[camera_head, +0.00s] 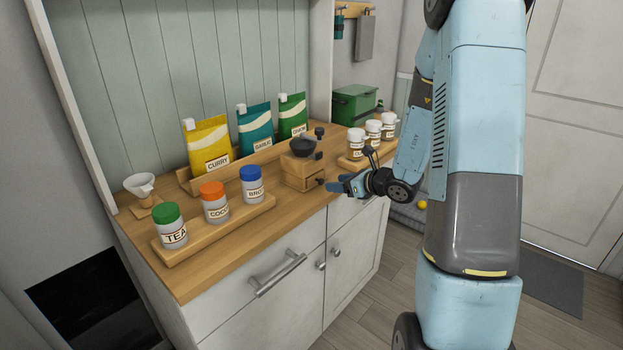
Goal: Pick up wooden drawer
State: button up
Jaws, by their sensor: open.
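A small wooden grinder box (300,172) with a black bowl top (303,147) stands on the wooden counter. The wooden drawer (311,184) appears low in the box's front, with a small dark knob (320,181). My gripper (333,186) has light blue fingers and is at the counter's front edge, just right of the drawer front. It is open, and nothing shows between its fingers. I cannot tell whether a finger touches the knob.
A tray (250,216) with three lidded jars lies left of the grinder. Pouches of curry (208,145) and others stand behind in a wooden rack. White-lidded jars (373,132) stand to the right. The cabinet handle (277,273) sticks out below the counter.

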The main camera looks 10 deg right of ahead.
aim_at(323, 182)
jog(key=shift+r+x, duration=0.2)
jog(key=shift+x, duration=3.1)
jog(key=shift+w, duration=0.1)
grip_shut()
